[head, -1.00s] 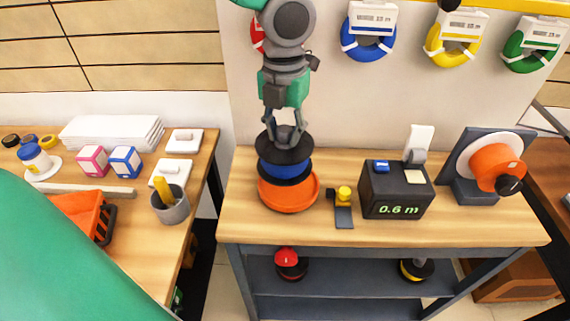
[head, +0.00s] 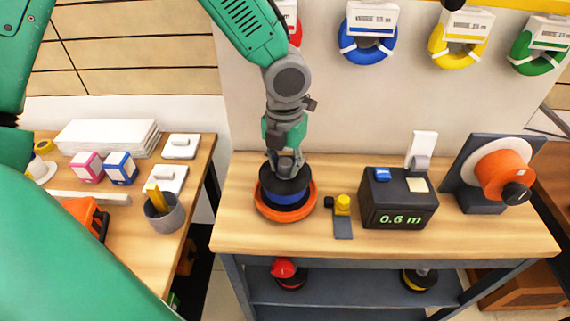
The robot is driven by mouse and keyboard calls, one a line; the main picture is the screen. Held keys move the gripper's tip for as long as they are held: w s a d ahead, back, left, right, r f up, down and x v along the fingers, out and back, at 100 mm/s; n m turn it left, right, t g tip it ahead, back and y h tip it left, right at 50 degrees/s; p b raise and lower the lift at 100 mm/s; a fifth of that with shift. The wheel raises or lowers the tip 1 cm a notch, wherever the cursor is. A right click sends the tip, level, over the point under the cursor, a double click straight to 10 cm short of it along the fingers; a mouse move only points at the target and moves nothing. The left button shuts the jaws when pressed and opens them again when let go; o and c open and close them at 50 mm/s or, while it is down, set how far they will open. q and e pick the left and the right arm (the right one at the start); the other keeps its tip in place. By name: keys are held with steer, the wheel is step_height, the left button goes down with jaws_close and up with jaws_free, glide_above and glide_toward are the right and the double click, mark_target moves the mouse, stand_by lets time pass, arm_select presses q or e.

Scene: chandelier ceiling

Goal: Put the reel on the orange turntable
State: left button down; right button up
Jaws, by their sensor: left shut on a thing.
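The reel (head: 286,197) has black flanges and a blue winding between them. It sits low over the orange turntable (head: 263,213), inside its raised rim as seen from above. Whether its underside touches the turntable is hidden. My left gripper (head: 285,170) comes down from above and is shut on the top of the reel. The fingertips are partly hidden against the black flange. My right gripper is not in view.
A yellow-topped device (head: 342,207) and a black meter box (head: 398,198) reading 0.6 m stand right of the turntable. An orange spool unit (head: 497,175) stands farther right. The left table (head: 130,240) holds a grey cup (head: 164,212) and boxes.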

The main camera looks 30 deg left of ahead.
arm_select(q)
steer(key=shift+d, duration=0.15)
steer(key=shift+f, duration=0.1)
steer(key=c, duration=1.3)
jaws_free()
step_height(320, 180, up, 12)
steer(key=shift+r+p, duration=0.1)
steer(key=shift+p, duration=0.6)
